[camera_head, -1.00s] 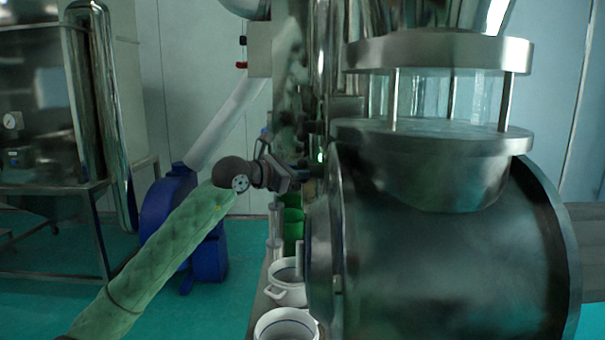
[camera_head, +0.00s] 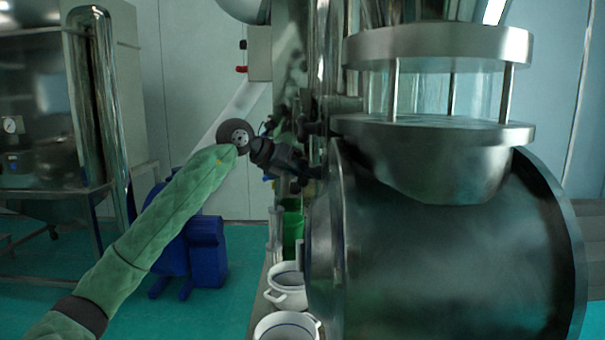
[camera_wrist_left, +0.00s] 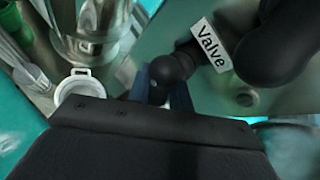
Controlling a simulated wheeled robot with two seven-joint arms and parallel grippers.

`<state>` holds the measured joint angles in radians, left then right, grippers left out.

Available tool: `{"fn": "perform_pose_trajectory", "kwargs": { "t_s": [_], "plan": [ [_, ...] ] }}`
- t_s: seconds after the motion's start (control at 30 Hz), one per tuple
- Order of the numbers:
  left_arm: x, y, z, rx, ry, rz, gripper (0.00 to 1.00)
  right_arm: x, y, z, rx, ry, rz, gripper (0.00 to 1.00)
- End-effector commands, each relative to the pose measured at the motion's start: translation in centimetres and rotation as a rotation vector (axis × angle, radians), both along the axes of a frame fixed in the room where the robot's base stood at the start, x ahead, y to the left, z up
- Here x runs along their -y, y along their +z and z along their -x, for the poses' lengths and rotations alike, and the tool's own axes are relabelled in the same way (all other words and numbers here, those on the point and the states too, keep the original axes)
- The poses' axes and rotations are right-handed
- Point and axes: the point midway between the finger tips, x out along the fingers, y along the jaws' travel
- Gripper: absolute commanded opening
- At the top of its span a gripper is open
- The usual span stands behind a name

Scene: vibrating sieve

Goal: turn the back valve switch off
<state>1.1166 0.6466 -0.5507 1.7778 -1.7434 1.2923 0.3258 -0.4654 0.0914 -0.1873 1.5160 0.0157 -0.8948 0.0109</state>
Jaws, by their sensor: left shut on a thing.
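My left gripper (camera_head: 303,174) reaches in beside the left side of the big metal drum. In the left wrist view its two fingers (camera_wrist_left: 160,92) are shut on a dark, ball-ended valve switch (camera_wrist_left: 174,66). A white label reading "Valve" (camera_wrist_left: 210,46) is on the metal panel just beside the switch. In the head view the switch is too small and too hidden behind the gripper to make out. My right gripper is in neither view.
The big metal drum (camera_head: 450,260) fills the right. White pots (camera_head: 287,284) stand below the gripper, with a green container (camera_head: 292,225) behind them. A blue machine (camera_head: 205,250) stands on the floor to the left. A thick dark rounded part (camera_wrist_left: 275,50) is close to the label.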

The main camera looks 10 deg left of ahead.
Motion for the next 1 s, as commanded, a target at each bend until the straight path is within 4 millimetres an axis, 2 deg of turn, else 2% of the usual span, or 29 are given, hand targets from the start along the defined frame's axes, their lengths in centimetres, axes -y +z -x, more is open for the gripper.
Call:
{"fn": "perform_pose_trajectory", "kwargs": {
  "t_s": [0.27, 0.73, 0.77, 0.83, 0.87, 1.0],
  "plan": [
    [-0.1, 0.2, -0.1, -0.073, 0.002, 0.017, 0.00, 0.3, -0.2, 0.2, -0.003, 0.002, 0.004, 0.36],
    [-0.1, 0.2, -0.1, -0.084, 0.002, 0.020, 0.00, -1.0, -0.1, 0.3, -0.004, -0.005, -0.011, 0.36],
    [-0.1, 0.2, -0.1, -0.084, 0.002, 0.020, 0.25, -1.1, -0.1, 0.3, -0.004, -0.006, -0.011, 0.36],
    [-0.1, 0.2, -0.1, -0.085, 0.002, 0.020, 0.38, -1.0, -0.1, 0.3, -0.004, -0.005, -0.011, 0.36],
    [-0.1, 0.2, -0.1, -0.085, 0.002, 0.020, 0.42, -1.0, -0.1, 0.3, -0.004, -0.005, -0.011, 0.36],
    [-0.1, 0.1, -0.1, -0.086, 0.001, 0.020, 0.42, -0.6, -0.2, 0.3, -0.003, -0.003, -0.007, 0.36]
  ]
}}
